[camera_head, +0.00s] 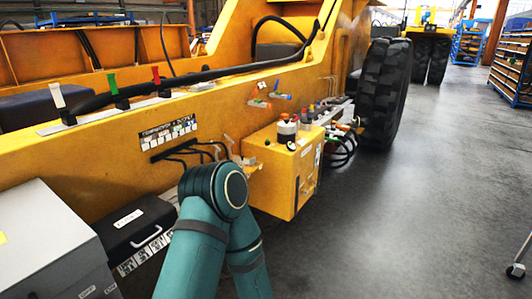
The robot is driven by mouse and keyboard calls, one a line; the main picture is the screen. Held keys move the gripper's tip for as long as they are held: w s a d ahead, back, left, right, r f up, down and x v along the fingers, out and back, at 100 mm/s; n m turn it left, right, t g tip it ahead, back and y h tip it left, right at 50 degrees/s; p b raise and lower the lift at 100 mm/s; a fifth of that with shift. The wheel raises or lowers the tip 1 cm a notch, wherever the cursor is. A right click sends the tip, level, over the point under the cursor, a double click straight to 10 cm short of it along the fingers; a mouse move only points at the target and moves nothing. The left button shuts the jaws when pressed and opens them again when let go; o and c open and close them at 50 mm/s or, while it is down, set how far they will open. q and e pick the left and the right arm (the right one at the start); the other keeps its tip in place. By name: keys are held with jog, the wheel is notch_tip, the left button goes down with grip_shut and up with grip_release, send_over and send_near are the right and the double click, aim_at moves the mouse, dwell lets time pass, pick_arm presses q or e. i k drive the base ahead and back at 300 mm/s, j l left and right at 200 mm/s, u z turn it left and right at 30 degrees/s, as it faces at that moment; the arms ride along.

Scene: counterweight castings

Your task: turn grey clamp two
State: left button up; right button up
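I cannot clearly pick out grey clamp two. Small pale grey metal parts (233,147) stick out of the yellow machine side just above my teal arm joint; whether they are a clamp is too small to tell. Left of them, a labelled panel (168,130) has several white tags and black cables below it. On the beam top stand three levers: a whitish one (57,96), a green one (112,84) and a red one (156,76). My teal arm rises from the bottom middle and hides part of the machine side. No gripper fingers can be made out.
A yellow box (284,180) with knobs on top juts out right of my arm. A big black tyre (385,95) stands behind it. A grey cabinet (45,245) and a black case (135,228) are at lower left.

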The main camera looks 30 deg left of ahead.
aim_at(252, 161)
jog(key=i+j, duration=0.75)
jog(key=i, duration=0.25)
